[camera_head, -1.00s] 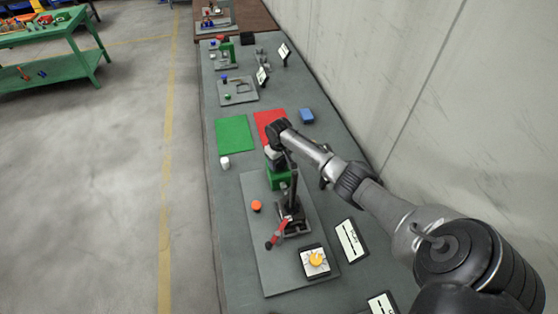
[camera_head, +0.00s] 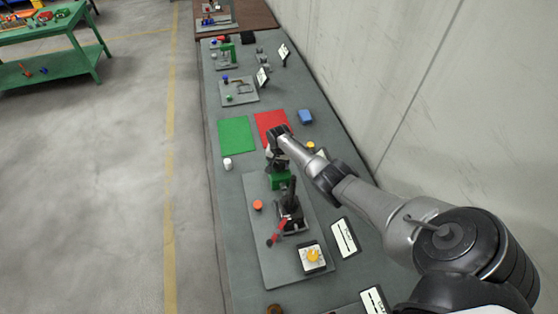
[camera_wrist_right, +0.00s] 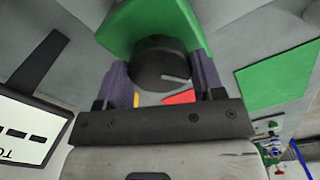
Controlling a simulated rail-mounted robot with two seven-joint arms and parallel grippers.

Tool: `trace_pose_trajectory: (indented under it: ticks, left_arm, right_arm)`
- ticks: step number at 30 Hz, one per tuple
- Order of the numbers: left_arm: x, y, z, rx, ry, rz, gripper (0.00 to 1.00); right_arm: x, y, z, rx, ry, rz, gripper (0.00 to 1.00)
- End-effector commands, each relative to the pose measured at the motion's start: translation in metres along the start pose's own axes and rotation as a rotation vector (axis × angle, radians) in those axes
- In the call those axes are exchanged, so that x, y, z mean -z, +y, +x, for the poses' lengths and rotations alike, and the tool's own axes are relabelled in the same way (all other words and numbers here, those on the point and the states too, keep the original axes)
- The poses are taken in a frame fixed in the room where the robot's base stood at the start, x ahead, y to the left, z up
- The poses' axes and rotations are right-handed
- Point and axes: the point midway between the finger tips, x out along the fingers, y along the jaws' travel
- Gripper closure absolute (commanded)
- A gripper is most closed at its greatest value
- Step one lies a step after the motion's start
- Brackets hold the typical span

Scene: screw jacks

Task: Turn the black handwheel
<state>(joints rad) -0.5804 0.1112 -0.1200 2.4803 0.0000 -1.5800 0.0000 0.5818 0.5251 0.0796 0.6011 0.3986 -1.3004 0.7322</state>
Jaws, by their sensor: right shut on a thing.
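The black handwheel (camera_wrist_right: 160,62) is a round knob with a pale line on its face, in the right wrist view. It sits against a green housing (camera_wrist_right: 148,22), which also shows in the head view (camera_head: 280,182) on a grey plate (camera_head: 262,235). My right gripper (camera_wrist_right: 163,72) has one finger on either side of the handwheel and is shut on it. In the head view my right gripper (camera_head: 277,164) is over the housing and hides the handwheel. My left gripper is in neither view.
On the plate stand an orange button (camera_head: 258,205), a red-handled lever device (camera_head: 279,232) and a yellow dial (camera_head: 312,256). A white cylinder (camera_head: 227,164) and green mat (camera_head: 235,134) lie farther back. A wall runs along the right.

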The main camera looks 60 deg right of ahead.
Motion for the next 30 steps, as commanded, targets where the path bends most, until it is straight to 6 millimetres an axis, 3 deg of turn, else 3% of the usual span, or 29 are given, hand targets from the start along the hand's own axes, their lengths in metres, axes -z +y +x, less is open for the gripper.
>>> trace_pose_trajectory:
  ticks: [30]
  left_arm:
    - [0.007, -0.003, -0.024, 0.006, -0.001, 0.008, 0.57]
  right_arm:
    - [0.000, 0.000, -0.001, 0.001, 0.000, 0.966, 0.61]
